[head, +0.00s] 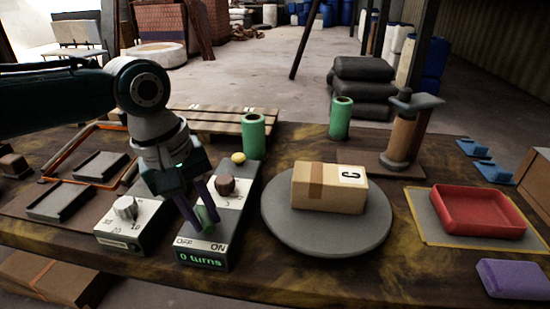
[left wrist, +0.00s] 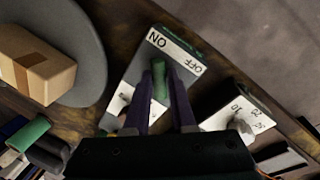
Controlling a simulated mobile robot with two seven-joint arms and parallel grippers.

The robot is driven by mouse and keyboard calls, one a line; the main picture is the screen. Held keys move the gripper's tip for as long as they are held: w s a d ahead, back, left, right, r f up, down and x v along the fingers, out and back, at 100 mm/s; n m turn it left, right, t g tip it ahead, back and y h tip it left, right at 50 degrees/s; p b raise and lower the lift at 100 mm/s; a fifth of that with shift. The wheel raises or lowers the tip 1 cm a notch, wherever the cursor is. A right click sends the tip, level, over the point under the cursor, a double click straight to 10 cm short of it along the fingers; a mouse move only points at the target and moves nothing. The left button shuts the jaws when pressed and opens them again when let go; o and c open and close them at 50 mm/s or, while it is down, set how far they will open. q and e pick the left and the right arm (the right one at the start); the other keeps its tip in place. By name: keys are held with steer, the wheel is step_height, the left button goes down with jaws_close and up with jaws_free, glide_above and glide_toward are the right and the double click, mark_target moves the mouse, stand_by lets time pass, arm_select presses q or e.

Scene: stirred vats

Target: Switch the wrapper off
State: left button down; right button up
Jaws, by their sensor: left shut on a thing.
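The wrapper's control box (head: 215,232) stands near the front edge of the table, with a green "0 turns" display and the words OFF at left and ON at right. A green switch (head: 208,217) rises from it. My left gripper (head: 201,222) is shut on this switch, its purple fingers on either side. In the left wrist view the switch (left wrist: 159,80) sits between the fingers (left wrist: 160,98), nearer the ON word; its exact setting is hard to tell. The round turntable (head: 325,238) carries a cardboard box (head: 330,188) marked C. My right gripper is out of view.
A second box with a dial (head: 125,207) stands just left of the control box. A brown knob (head: 225,186) and a yellow button (head: 238,157) are behind the switch. Green cylinders (head: 253,135) stand farther back. A red tray (head: 478,210) and purple block (head: 512,278) lie right.

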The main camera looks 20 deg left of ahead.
arm_select(q)
steer(key=shift+r+m+p, duration=0.15)
steer(key=shift+m+p, duration=0.5)
steer(key=shift+m, duration=0.65)
steer(key=m, duration=0.1)
steer(key=m+g, duration=0.1)
steer(key=shift+f+m+h, duration=0.25)
steer(key=shift+m+h, duration=0.05)
steer(key=shift+m, duration=0.1)
steer(key=m+b, duration=0.2)
steer(key=m, duration=0.3)
steer(key=shift+w+a+g, duration=0.15)
steer(key=shift+g, duration=0.25)
steer(key=m+g+b, duration=0.1)
steer(key=m+b, duration=0.1)
steer(key=m, duration=0.4)
steer(key=shift+w+b, duration=0.1)
steer(key=shift+b, duration=0.25)
steer(key=c, duration=0.8)
jaws_free()
steer(key=shift+o, duration=0.2)
